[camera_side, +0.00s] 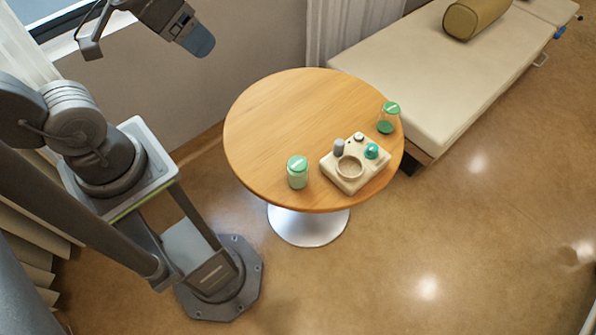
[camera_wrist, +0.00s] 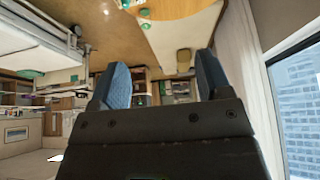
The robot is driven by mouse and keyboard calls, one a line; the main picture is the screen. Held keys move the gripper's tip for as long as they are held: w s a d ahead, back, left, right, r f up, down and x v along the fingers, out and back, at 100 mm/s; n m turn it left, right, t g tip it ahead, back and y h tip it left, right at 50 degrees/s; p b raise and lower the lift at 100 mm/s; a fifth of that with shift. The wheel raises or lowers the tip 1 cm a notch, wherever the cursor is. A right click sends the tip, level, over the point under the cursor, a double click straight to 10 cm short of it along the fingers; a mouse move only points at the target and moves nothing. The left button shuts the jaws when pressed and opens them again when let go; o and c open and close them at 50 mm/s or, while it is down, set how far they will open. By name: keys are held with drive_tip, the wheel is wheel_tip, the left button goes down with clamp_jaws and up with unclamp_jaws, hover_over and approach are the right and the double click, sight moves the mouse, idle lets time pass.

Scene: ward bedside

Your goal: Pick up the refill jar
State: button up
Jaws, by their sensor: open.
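Two jars with green lids stand upright on the round wooden table (camera_side: 275,110) in the side view. One jar (camera_side: 298,174), with pale green contents, is near the front edge. The other jar (camera_side: 387,120), clear with darker green low inside, is at the right edge. I cannot tell which is the refill jar. My gripper (camera_side: 199,42) is high at the upper left, well apart from both jars. In the wrist view my gripper (camera_wrist: 162,76) has its two blue fingers spread with nothing between them. Small green-topped items show at the top of that view.
A cream device (camera_side: 349,174) with a round recess, a grey knob and a teal knob sits between the jars. A padded bed (camera_side: 425,85) with an olive bolster (camera_side: 476,17) stands right of the table. The table's left and back are clear.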

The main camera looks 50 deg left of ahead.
drive_tip(key=o, duration=0.4)
drive_tip(key=shift+c, duration=0.2)
drive_tip(key=n+g, duration=0.6)
drive_tip(key=n, duration=0.8)
hover_over(299, 163)
wheel_tip(299, 163, down, 30)
wheel_tip(299, 163, down, 8)
drive_tip(key=shift+r, duration=0.2)
drive_tip(key=shift+s+a+f, duration=0.1)
drive_tip(key=shift+a+f, duration=0.05)
drive_tip(key=shift+f, duration=2.95)
